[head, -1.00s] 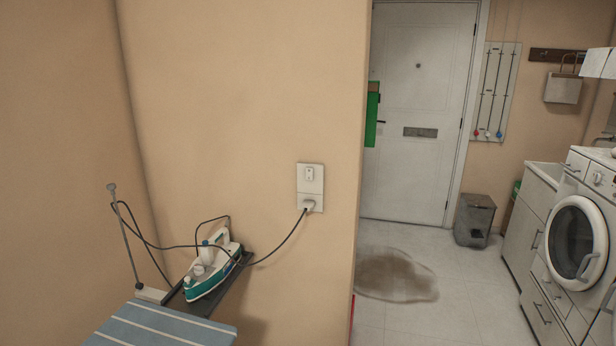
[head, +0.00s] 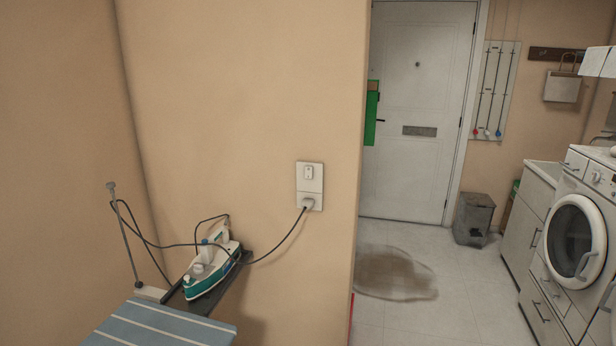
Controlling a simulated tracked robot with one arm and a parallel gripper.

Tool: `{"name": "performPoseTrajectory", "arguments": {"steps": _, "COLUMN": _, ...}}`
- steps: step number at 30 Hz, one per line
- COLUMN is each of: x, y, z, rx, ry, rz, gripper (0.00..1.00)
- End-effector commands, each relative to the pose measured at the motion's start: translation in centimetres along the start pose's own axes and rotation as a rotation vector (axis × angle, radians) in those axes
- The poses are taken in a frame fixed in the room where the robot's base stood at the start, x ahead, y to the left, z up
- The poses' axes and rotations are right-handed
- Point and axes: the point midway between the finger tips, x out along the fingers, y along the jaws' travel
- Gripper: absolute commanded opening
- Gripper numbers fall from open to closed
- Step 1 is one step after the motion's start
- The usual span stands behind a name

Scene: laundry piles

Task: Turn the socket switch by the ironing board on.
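A white socket plate with a switch (head: 309,173) on its upper half is mounted on the beige wall, right of the ironing board. A plug (head: 308,204) sits in its lower half, and a dark cord runs from it to the iron. The picture is too small to tell which way the switch is set. The ironing board (head: 165,325) has a blue striped cover and shows at the bottom left. A white and teal iron (head: 212,266) rests on its dark end stand. My gripper is not in view.
The wall ends right of the socket. Beyond it, a brown puddle (head: 395,274) lies on the tiled floor before a white door (head: 420,110). A grey bin (head: 474,218) stands by the door. A washing machine (head: 582,250) stands at the right. The cord hangs loosely between iron and socket.

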Motion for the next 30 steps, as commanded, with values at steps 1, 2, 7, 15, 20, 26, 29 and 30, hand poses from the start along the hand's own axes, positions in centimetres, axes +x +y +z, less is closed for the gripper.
{"name": "performPoseTrajectory", "arguments": {"steps": 1, "x": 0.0, "y": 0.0, "z": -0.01, "rx": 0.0, "ry": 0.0, "rz": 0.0, "gripper": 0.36}}
{"name": "performPoseTrajectory", "arguments": {"steps": 2, "x": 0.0, "y": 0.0, "z": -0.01, "rx": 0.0, "ry": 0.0, "rz": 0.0, "gripper": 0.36}}
{"name": "performPoseTrajectory", "arguments": {"steps": 7, "x": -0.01, "y": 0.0, "z": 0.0, "rx": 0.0, "ry": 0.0, "rz": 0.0, "gripper": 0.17}}
{"name": "performPoseTrajectory", "arguments": {"steps": 15, "x": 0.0, "y": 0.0, "z": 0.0, "rx": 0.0, "ry": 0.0, "rz": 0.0, "gripper": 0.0}}
{"name": "performPoseTrajectory", "arguments": {"steps": 20, "x": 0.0, "y": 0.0, "z": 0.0, "rx": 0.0, "ry": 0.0, "rz": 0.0, "gripper": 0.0}}
{"name": "performPoseTrajectory", "arguments": {"steps": 26, "x": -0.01, "y": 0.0, "z": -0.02, "rx": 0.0, "ry": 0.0, "rz": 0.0, "gripper": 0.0}}
{"name": "performPoseTrajectory", "arguments": {"steps": 29, "x": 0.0, "y": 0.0, "z": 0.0, "rx": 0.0, "ry": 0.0, "rz": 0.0, "gripper": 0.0}}
{"name": "performPoseTrajectory", "arguments": {"steps": 30, "x": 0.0, "y": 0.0, "z": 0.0, "rx": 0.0, "ry": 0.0, "rz": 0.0, "gripper": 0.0}}
